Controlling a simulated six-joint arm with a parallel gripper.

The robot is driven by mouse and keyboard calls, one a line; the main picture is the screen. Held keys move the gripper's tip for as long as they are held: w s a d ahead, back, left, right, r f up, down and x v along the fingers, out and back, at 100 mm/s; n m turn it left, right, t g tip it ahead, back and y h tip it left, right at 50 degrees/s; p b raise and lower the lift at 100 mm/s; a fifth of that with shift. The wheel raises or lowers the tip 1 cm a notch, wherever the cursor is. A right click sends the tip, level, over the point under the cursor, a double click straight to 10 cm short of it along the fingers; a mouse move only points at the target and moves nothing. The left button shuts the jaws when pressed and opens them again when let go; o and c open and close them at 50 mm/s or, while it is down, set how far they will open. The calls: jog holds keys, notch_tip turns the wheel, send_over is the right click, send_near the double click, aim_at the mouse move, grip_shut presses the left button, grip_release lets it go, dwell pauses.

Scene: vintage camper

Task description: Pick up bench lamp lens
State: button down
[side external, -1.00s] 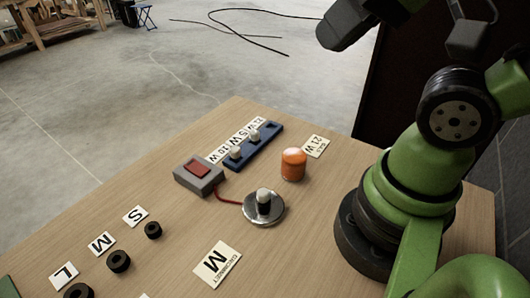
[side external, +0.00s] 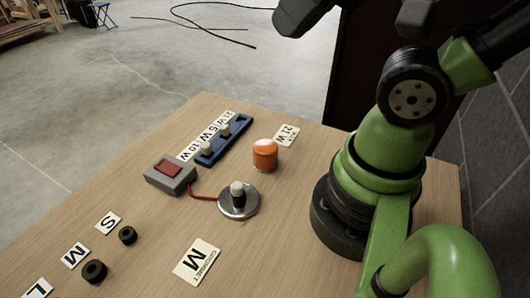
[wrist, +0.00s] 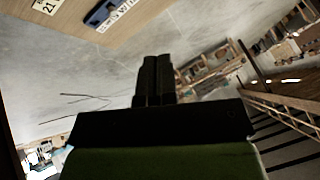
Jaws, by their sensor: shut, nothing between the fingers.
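The lamp lens is an orange cylinder (side external: 265,155) standing upright on the wooden bench, in the side external view. Left and in front of it is a round metal lamp base (side external: 239,201) with a small white bulb in its middle. My gripper (wrist: 153,62) shows in the wrist view, with its two black fingers together and nothing between them. It points out over the concrete floor, away from the lens. The lens is not visible in the wrist view. In the side external view the fingertips are not clearly visible; only dark parts of my arm show at the top.
A blue rack (side external: 223,140) with white bulbs and a grey box with a red switch (side external: 171,174) stand left of the lens. Several black grommets (side external: 94,271) and label cards lie at the front left. A dark panel and block wall stand behind my arm.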

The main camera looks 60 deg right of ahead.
jog(key=shift+c, duration=1.2)
grip_release()
jog(key=n+g+h, duration=0.2)
jog(key=n+g, duration=0.5)
jog(key=n, duration=2.1)
send_over(266, 146)
notch_tip(266, 146, down, 20)
jog(key=shift+w+a+r, duration=0.1)
jog(key=shift+w, duration=0.05)
jog(key=shift+f+n, duration=0.3)
jog(key=shift+f, duration=4.85)
